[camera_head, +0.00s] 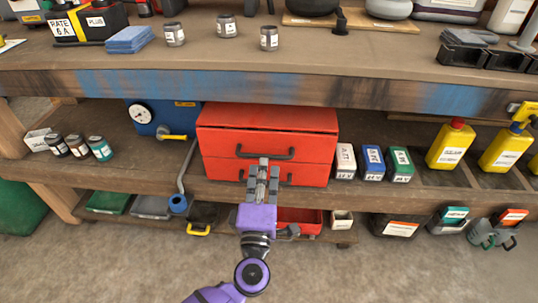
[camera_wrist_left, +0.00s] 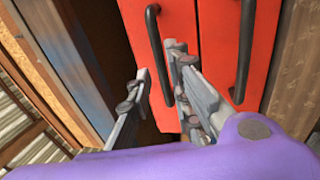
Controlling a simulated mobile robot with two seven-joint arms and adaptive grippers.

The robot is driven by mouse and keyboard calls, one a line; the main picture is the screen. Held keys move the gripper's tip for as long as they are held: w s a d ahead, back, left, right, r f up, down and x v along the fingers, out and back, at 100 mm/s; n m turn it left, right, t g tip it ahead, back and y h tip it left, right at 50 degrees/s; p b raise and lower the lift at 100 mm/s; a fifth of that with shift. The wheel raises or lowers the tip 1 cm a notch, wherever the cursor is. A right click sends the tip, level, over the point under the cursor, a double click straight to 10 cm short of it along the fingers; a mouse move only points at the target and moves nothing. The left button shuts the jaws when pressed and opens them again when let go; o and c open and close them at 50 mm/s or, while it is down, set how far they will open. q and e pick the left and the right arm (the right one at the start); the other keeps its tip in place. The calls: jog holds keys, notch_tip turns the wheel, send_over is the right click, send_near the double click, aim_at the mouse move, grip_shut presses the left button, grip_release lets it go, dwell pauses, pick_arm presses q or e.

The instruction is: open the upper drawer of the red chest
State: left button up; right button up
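The red chest (camera_head: 220,143) stands on the lower shelf, with two drawers, one above the other, both looking shut. The upper drawer has a dark bar handle (camera_head: 284,155), which also shows in the left wrist view (camera_wrist_left: 154,35). The lower drawer's handle (camera_wrist_left: 245,50) is to its right there. My purple left gripper (camera_head: 263,163) is in front of the chest, upright in the head view. In the left wrist view its fingers (camera_wrist_left: 160,75) are apart, one on each side of the upper handle. I cannot tell whether they touch it. My right gripper is not in view.
The workbench top (camera_head: 215,60) overhangs the chest. A blue box with a gauge (camera_head: 141,114) stands left of it; small labelled boxes (camera_head: 372,162) and yellow bottles (camera_head: 450,145) stand to the right. A red bin (camera_head: 305,219) sits below. The floor in front looks clear.

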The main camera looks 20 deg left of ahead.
aim_at(266, 156)
pick_arm(q)
jog(key=shift+x, duration=2.4)
jog(key=shift+c, duration=0.4)
jog(key=shift+f, duration=0.1)
grip_shut()
